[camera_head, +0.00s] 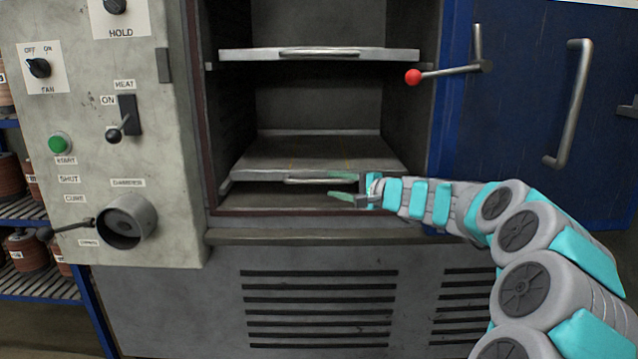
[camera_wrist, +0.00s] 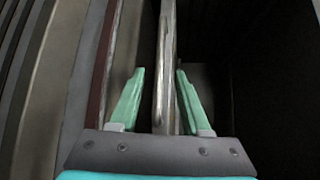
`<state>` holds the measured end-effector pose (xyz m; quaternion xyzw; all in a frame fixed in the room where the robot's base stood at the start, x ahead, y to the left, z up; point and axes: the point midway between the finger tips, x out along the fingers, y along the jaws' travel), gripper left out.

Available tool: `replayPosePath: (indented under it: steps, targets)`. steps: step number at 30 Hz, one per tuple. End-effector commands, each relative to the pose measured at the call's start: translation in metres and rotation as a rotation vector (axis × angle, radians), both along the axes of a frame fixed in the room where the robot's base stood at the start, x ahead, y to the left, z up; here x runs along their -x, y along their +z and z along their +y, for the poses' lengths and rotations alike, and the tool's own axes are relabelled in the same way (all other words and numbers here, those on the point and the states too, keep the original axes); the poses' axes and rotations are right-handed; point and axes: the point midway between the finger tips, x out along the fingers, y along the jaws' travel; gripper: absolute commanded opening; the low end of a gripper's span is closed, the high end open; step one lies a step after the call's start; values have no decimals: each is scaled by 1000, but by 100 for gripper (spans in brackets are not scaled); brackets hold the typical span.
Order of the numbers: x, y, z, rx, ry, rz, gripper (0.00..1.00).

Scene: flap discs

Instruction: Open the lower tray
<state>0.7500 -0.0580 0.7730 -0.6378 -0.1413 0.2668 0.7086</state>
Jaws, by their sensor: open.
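The lower tray (camera_head: 285,152) is a grey metal sheet low in the open oven. Its front edge carries a bar handle (camera_head: 305,181) and is nearly flush with the oven opening. My gripper (camera_head: 336,185) is at the right end of this handle, with one green finger above it and one below. In the wrist view my gripper (camera_wrist: 160,73) is open, with the tray's front edge and handle (camera_wrist: 166,70) running between the two fingers. Gaps show on both sides. Part of the tray's right front is hidden by my gripper.
An upper tray (camera_head: 235,56) sits above in the oven. The blue door (camera_head: 530,130) stands open at right, with a red-knobbed lever (camera_head: 413,77) jutting toward the opening. A control panel (camera_head: 75,190) is at left. A sill (camera_head: 300,236) runs below the opening.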

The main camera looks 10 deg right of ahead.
Motion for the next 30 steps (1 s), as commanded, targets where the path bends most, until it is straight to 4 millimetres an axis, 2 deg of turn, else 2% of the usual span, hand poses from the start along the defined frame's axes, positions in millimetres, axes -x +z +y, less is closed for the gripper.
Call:
replayPosePath:
  steps: [6,12,23,24,30]
  targets:
    - [-29,-6,21,3,3,2,47]
    - [-46,-8,34,5,3,1,47]
    - [-52,-9,38,3,4,0,47]
    - [-52,-9,38,3,4,0,46]
    - [-51,-9,38,3,4,0,24]
